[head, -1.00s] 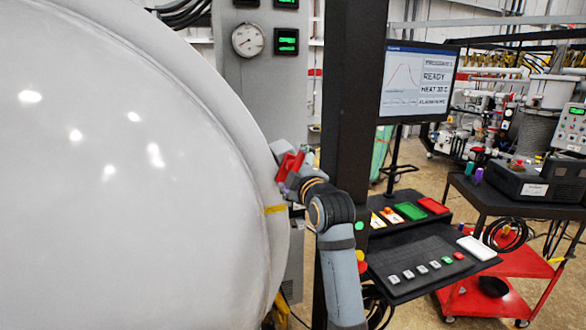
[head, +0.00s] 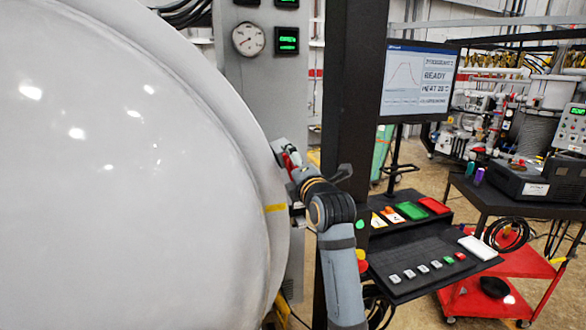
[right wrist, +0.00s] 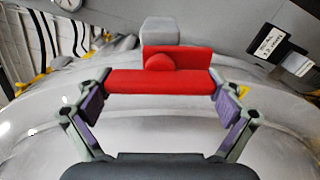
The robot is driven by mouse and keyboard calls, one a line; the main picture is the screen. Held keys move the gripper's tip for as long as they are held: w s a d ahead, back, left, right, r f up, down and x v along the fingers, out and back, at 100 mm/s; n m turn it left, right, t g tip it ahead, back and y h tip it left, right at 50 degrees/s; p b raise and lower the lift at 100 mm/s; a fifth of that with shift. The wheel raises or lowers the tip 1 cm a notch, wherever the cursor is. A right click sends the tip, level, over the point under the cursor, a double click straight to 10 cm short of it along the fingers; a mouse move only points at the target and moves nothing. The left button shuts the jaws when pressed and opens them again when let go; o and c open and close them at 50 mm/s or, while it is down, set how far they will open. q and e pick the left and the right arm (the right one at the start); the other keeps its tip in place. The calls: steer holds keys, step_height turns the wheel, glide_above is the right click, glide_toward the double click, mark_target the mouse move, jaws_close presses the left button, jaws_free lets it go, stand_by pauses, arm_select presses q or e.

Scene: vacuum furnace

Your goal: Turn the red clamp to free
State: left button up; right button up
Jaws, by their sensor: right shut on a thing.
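The red clamp (head: 290,160) sits on the rim of the big pale furnace door (head: 130,180), at its right edge in the head view. There it shows as a narrow red piece, partly hidden by my gripper. In the right wrist view the clamp (right wrist: 160,80) is a wide red bar with a raised back plate and a rounded hub, in front of a grey block (right wrist: 160,31). My right gripper (right wrist: 161,92) has a finger at each end of the bar and is shut on it. My left gripper is not in view.
A panel with a gauge (head: 248,39) stands behind the door.

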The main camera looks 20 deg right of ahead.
stand_by(0.6)
steer(key=o, duration=0.8)
steer(key=shift+w, duration=0.1)
steer(key=shift+s, duration=0.35)
steer(key=s, duration=0.6)
steer(key=shift+s, duration=0.4)
steer(key=shift+d, duration=0.15)
